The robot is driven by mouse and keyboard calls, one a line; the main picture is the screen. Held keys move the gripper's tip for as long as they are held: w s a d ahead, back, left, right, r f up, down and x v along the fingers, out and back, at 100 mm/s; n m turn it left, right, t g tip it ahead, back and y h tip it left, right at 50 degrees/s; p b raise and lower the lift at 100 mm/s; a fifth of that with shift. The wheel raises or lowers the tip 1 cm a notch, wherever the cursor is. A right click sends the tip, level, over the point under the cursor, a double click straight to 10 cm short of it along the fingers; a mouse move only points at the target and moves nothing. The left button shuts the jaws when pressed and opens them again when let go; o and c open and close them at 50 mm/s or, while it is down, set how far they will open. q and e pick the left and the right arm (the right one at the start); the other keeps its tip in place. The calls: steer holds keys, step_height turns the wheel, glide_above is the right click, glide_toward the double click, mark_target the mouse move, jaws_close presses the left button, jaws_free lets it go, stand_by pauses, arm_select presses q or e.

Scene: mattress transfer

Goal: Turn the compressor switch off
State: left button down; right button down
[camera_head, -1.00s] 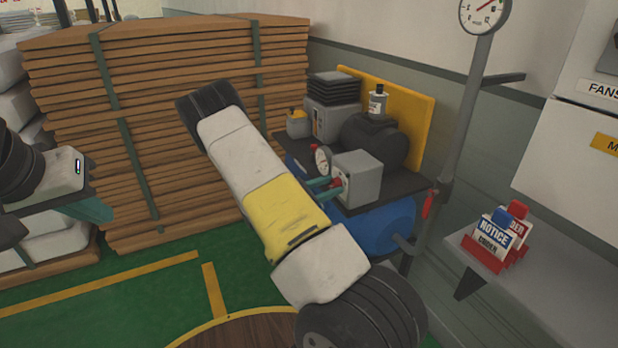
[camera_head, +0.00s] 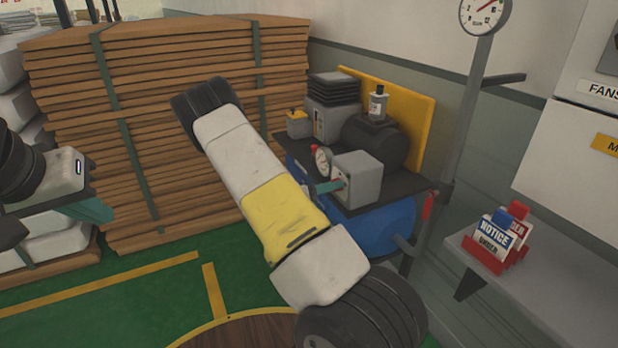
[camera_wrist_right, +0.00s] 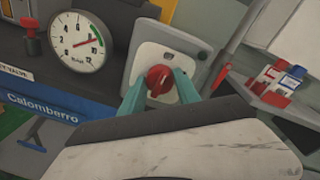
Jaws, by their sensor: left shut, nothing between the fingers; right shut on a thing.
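The compressor is a blue tank (camera_head: 375,228) under a dark top plate, with a grey switch box (camera_head: 360,180) on it. In the right wrist view, a red rotary knob (camera_wrist_right: 159,79) sits on the light face of the switch box (camera_wrist_right: 197,56). My right gripper (camera_wrist_right: 160,88) is shut on the knob, with one teal finger on each side. In the head view my right gripper (camera_head: 330,187) reaches the box face, and its fingers hide the knob. My left gripper (camera_head: 95,210) is shut and empty at the far left, away from the compressor.
A pressure gauge (camera_wrist_right: 82,42) and a red valve knob (camera_wrist_right: 30,36) stand left of the switch box. A red lever (camera_head: 427,205) hangs at the tank's right. Stacked wooden boards (camera_head: 190,100) fill the back left. A shelf (camera_head: 545,290) with notice cards (camera_head: 494,236) juts out at right.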

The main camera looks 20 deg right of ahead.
steer(key=shift+n, duration=0.6)
steer(key=c, duration=0.9)
jaws_free()
steer(key=shift+s+a+r, duration=0.1)
steer(key=shift+s+a, duration=0.05)
steer(key=shift+a, duration=1.15)
steer(key=shift+s+a+r, duration=0.1)
steer(key=shift+a, duration=1.2)
steer(key=shift+s+a+r, duration=0.1)
steer(key=shift+s+a, duration=0.05)
steer(key=shift+a, duration=1.15)
